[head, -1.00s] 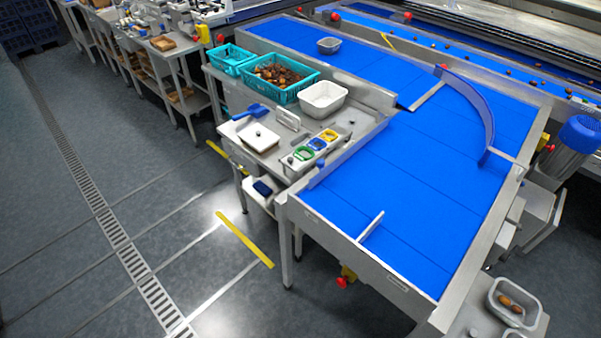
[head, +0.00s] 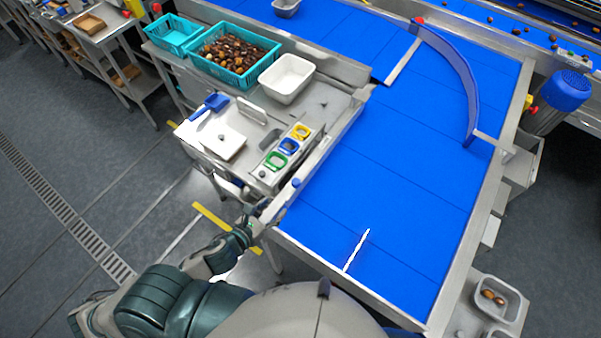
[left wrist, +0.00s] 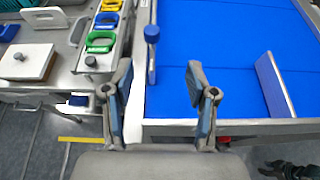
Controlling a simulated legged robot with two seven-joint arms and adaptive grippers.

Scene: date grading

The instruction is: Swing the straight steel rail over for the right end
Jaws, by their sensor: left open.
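A straight steel rail (head: 336,138) lies along the left edge of the blue belt, with a blue knob (head: 296,182) at its near end. In the left wrist view the rail (left wrist: 152,66) and its knob (left wrist: 152,34) stand beyond the fingertips, between them in the picture. My left gripper (head: 256,212) is near the belt's near left corner, short of the knob. In the left wrist view it (left wrist: 160,85) is open and empty, apart from the rail.
A curved blue guide (head: 462,72) spans the belt (head: 400,180) farther back. A short upright divider (head: 357,250) stands near the belt's front end. The side table left of the belt holds a white tub (head: 287,78) and a row of coloured rings (head: 290,146).

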